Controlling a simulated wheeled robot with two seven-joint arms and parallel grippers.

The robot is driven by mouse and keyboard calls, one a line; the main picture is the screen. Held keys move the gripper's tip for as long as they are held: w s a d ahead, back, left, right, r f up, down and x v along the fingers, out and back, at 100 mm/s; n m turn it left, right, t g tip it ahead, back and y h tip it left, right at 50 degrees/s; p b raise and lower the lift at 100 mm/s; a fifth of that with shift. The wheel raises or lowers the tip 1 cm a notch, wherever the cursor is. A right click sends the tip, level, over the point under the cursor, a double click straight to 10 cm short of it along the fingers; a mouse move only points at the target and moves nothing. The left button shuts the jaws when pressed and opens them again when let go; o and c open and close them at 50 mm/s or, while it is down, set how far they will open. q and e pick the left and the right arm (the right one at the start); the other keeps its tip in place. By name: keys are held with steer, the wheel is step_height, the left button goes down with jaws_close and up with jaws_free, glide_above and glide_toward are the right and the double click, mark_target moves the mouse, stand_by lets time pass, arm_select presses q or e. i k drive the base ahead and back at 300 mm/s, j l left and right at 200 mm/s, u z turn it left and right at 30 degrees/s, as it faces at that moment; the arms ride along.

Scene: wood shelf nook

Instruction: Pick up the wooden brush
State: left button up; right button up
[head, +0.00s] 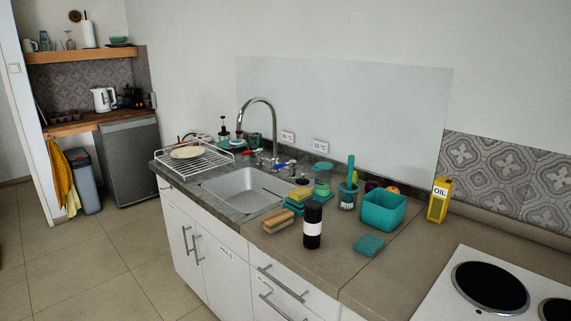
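What looks like the wooden brush (278,219), a small tan-brown block with a paler underside, lies on the beige counter (310,265) near its front edge, to the right of the sink. A black bottle with a white band (313,226) stands just to its right. Yellow and teal sponges (298,196) are stacked close behind it. Neither of my grippers is in view.
A teal sponge (369,245) lies in front. A yellow oil can (439,200), a hob (490,288), the sink (240,188) and a dish rack (190,158) are around. The front counter is clear.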

mark_target(274, 223)
steer(key=z, duration=0.75)
steer(key=j+z, duration=0.35)
steer(key=i+j+z, duration=0.1)
steer(key=j+z, duration=0.55)
steer(key=j, duration=0.45)
steer(key=k+j+z, duration=0.15)
steer(key=j, duration=0.7)
steer(key=k+z, duration=0.05)
